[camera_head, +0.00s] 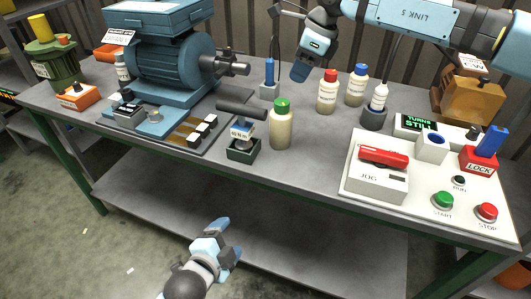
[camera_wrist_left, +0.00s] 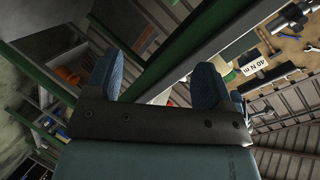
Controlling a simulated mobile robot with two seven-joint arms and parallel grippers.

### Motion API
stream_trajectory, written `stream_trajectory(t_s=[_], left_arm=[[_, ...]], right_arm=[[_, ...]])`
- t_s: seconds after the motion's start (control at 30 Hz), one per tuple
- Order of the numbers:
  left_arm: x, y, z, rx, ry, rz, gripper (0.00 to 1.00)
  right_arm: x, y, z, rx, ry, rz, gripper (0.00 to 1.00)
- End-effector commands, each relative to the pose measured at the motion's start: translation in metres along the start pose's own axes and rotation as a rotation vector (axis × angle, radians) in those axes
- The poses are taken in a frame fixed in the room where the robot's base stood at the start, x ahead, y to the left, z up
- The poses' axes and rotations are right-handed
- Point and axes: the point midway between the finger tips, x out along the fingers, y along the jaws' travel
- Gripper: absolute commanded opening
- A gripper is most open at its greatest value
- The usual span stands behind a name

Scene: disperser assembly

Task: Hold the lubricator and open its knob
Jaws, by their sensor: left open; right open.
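No part carries a readable lubricator label, so I cannot tell which it is. A green pot with a yellow cylindrical top (camera_head: 42,28) stands at the far left of the bench. An orange-brown housing (camera_head: 470,98) with a label stands at the back right. Bottles with a green cap (camera_head: 281,128), red cap (camera_head: 327,93) and blue cap (camera_head: 356,88) stand upright mid-bench. My left gripper (camera_head: 230,238) is open and empty, low in front of the bench; its spread fingers show in the left wrist view (camera_wrist_left: 157,85). My right gripper (camera_head: 300,71) is open above the back of the bench, touching nothing visible.
A blue motor unit (camera_head: 170,68) fills the left of the bench (camera_head: 310,155). A small dark stand with a black handle (camera_head: 242,148) is beside the green-capped bottle. A white control panel (camera_head: 400,210) with buttons occupies the right. A lower shelf (camera_head: 300,222) lies below.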

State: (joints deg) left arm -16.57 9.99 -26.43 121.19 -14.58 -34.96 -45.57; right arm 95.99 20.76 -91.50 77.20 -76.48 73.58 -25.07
Motion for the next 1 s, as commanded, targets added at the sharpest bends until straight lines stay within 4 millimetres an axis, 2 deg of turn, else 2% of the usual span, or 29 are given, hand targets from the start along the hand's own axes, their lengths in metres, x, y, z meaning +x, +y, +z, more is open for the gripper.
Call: stream_trajectory(t_s=[0.03, 0.2, 0.4, 0.5, 0.7, 0.87, 1.0], left_arm=[[0.011, -0.014, -0.011, 0.159, 0.008, -0.028, 0.76], [0.037, -0.054, -0.044, 0.718, -0.01, -0.118, 0.76], [0.059, -0.102, -0.082, 1.35, -0.107, -0.233, 0.76], [0.065, -0.121, -0.097, 1.609, -0.176, -0.277, 0.76], [0.07, -0.145, -0.116, 1.929, -0.289, -0.325, 0.76], [0.075, -0.152, -0.121, 2.01, -0.322, -0.334, 0.76], [0.09, -0.159, -0.123, 2.015, -0.325, -0.335, 0.76]], right_arm=[[0.0, 0.0, 0.0, 0.0, -0.001, 0.0, 0.43], [0.0, 0.0, 0.0, 0.0, -0.001, 0.0, 0.43], [0.0, 0.0, 0.0, 0.0, -0.001, 0.0, 0.43], [0.0, 0.0, 0.0, 0.0, -0.001, 0.001, 0.43], [0.0, 0.0, 0.0, 0.0, -0.001, 0.001, 0.43], [0.0, 0.0, 0.0, 0.0, -0.001, 0.001, 0.43], [0.0, 0.0, 0.0, 0.0, -0.001, 0.001, 0.43]])
